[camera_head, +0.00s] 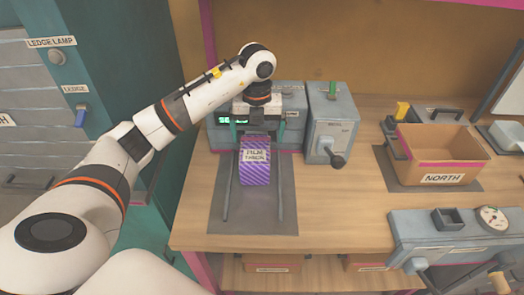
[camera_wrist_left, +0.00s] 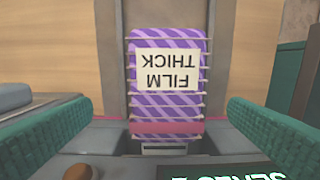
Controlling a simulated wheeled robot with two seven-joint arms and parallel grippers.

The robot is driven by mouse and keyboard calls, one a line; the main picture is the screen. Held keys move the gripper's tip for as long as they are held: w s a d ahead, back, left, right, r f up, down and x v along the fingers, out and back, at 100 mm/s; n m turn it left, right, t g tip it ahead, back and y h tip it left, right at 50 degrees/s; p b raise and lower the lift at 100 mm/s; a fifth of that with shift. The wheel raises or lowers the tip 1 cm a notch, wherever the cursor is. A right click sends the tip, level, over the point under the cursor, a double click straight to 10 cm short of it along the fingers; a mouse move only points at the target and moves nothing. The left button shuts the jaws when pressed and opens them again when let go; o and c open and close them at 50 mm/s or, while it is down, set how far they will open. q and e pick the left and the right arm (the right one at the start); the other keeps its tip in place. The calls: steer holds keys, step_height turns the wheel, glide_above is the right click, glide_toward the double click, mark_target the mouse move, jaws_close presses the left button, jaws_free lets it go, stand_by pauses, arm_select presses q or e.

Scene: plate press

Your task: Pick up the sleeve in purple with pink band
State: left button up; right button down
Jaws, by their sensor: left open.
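The purple striped sleeve (camera_head: 256,174) lies on a dark mat in front of the grey machine in the head view. It has a pale label reading "FILM THICK". In the left wrist view the sleeve (camera_wrist_left: 167,100) is centred, with a pink band across its near end. My left gripper (camera_head: 257,137) is open at the near face of the machine, over the sleeve's far end. Its teal fingers stand apart on either side of the sleeve in the wrist view, with visible gaps. My right gripper is out of view.
The grey machine (camera_head: 287,97) with a green display stands just behind. A lever box (camera_head: 331,125) is to its right. A cardboard bin marked NORTH (camera_head: 440,179) and a gauge panel (camera_head: 440,225) stand farther right. Bare wooden table lies right of the dark mat (camera_head: 286,215).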

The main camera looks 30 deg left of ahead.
mark_target(256, 150)
arm_select(q)
steer(key=f, duration=0.2)
steer(key=s+f, duration=0.1)
steer(key=f, duration=0.1)
steer(key=shift+p, duration=0.3)
steer(key=shift+f, duration=0.3)
steer(key=shift+w+f, duration=0.1)
steer(key=shift+f, duration=0.2)
steer(key=f, duration=0.1)
steer(key=f+p, duration=0.1)
steer(key=f, duration=0.2)
steer(key=shift+a+f, duration=0.2)
steer(key=shift+a, duration=0.1)
steer(key=shift+w+f, duration=0.1)
steer(key=shift+f, duration=0.2)
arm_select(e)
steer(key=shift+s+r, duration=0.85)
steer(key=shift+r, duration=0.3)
arm_select(q)
steer(key=shift+c, duration=0.6)
steer(key=c, duration=1.1)
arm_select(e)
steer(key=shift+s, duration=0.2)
